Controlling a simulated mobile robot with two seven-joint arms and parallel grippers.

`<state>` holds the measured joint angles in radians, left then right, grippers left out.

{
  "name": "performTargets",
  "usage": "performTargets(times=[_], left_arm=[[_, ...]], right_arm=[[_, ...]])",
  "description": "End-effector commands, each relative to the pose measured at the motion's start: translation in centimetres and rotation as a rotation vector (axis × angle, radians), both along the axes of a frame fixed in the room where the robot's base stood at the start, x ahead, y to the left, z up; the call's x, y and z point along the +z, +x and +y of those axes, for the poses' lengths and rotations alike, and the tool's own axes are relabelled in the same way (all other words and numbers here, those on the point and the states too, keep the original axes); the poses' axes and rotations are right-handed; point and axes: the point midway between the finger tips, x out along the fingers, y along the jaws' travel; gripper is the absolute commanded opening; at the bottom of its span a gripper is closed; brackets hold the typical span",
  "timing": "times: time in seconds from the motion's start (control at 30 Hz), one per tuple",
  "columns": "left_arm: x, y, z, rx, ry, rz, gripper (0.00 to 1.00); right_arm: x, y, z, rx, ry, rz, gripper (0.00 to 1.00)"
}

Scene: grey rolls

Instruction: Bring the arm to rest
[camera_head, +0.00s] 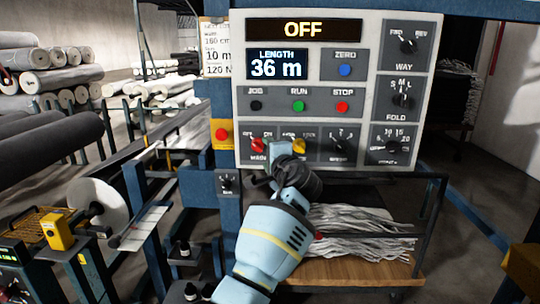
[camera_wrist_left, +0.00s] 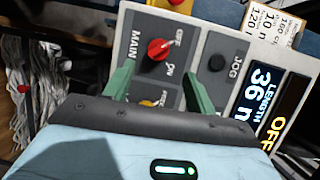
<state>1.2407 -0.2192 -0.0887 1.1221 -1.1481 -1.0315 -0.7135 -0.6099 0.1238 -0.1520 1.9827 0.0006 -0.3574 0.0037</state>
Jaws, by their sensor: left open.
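My left arm (camera_head: 265,240) reaches up from the bottom middle of the head view to the lower part of a control panel (camera_head: 350,25). The left gripper (camera_head: 282,152) is just in front of the panel, below the JOG and RUN buttons. In the left wrist view the gripper (camera_wrist_left: 160,88) has its two green fingers apart, with nothing between them but panel face. The red MAIN knob (camera_wrist_left: 158,49) lies just beyond the fingers, apart from them as far as I can tell. A yellow knob (camera_head: 299,146) is partly hidden by the gripper in the head view. My right gripper is not in view.
The panel's displays read OFF and 36 m. Below it, a wooden shelf (camera_head: 345,270) holds grey fabric (camera_head: 360,222) in a dark frame. A blue post (camera_head: 228,115) stands left of the panel. Fabric rolls (camera_head: 60,78) fill the left background. Floor shows at right.

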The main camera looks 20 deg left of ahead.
Motion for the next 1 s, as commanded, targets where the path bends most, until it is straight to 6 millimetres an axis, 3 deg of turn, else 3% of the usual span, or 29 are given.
performTargets(times=[0.33, 0.47, 0.57, 0.77, 1.0], left_arm=[[-0.3, 0.0, 0.0, -0.001, -0.002, 0.002, 0.56], [-3.4, -0.3, 0.2, -0.02, -0.036, 0.018, 0.56], [-8.4, -1.1, 0.5, -0.053, -0.1, 0.039, 0.56], [-20.2, -5.0, 0.7, -0.127, -0.283, 0.077, 0.56], [-32.2, -12.6, 0.5, -0.182, -0.523, 0.117, 0.56]], right_arm=[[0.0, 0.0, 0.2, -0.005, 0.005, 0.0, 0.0], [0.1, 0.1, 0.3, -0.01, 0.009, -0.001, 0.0], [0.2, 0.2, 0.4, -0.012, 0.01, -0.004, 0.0], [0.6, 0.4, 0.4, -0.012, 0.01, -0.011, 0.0], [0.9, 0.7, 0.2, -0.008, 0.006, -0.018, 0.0]])
